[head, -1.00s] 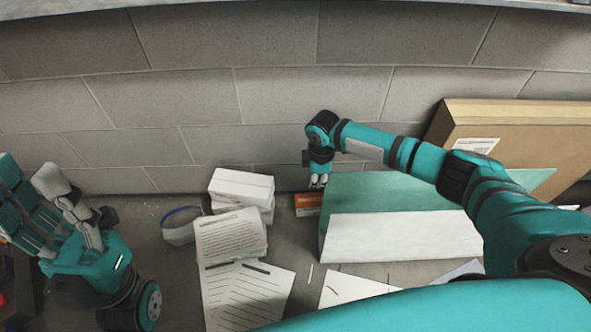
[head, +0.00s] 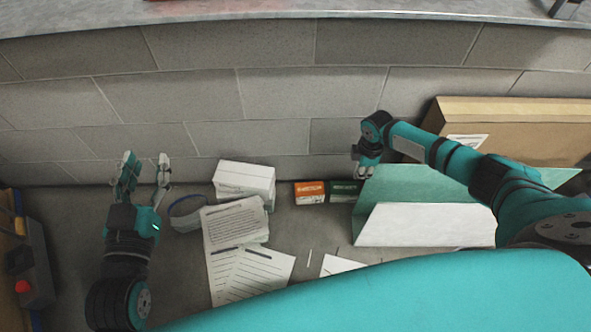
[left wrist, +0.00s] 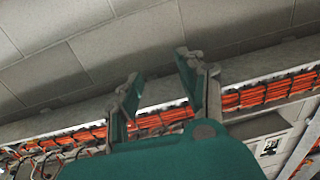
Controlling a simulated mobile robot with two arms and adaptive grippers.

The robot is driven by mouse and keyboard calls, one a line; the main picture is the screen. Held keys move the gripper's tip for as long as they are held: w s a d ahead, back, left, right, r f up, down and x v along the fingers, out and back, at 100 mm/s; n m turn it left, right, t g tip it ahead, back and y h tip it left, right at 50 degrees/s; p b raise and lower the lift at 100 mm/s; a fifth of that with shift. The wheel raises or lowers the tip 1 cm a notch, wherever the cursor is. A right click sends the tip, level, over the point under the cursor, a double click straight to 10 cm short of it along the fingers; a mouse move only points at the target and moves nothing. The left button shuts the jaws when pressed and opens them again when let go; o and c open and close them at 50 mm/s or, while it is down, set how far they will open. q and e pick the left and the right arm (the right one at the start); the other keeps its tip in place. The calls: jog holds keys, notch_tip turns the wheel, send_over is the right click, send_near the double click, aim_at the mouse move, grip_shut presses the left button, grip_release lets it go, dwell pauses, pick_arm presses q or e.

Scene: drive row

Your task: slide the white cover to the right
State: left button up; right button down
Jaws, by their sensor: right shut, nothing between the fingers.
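The white cover (head: 425,225) lies at the right of the floor area, its white flap in front and a green inner face (head: 425,185) behind. My right gripper (head: 363,177) is shut and empty at the cover's back left corner; I cannot tell whether it touches the cover. An orange-and-white box (head: 309,192) and a dark green box (head: 344,190) stand just left of the cover. My left gripper (head: 146,160) is open and empty at the left, well away from the cover. In the left wrist view its open fingers (left wrist: 158,82) show too.
White boxes (head: 244,180), printed sheets (head: 236,230) and a grey-blue band (head: 184,214) lie in the middle. A large cardboard box (head: 530,125) leans at the back right. A grey control box with a red button (head: 22,287) is at far left. A block wall closes the back.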

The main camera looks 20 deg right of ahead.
aim_at(401, 171)
jog(key=d, duration=0.2)
jog(key=s+d, duration=0.1)
jog(key=d, duration=0.1)
jog(key=s+d, duration=0.1)
jog(key=shift+d, duration=0.4)
jog(key=d, duration=0.2)
jog(key=s+d, duration=0.1)
jog(key=d, duration=0.2)
jog(key=shift+s+d, duration=0.35)
jog(key=shift+d, duration=0.35)
pick_arm(q)
jog(key=shift+s+a+f+g, duration=0.15)
jog(key=shift+f+g, duration=0.45)
jog(key=shift+f, duration=0.3)
pick_arm(e)
jog(key=shift+a, duration=0.1)
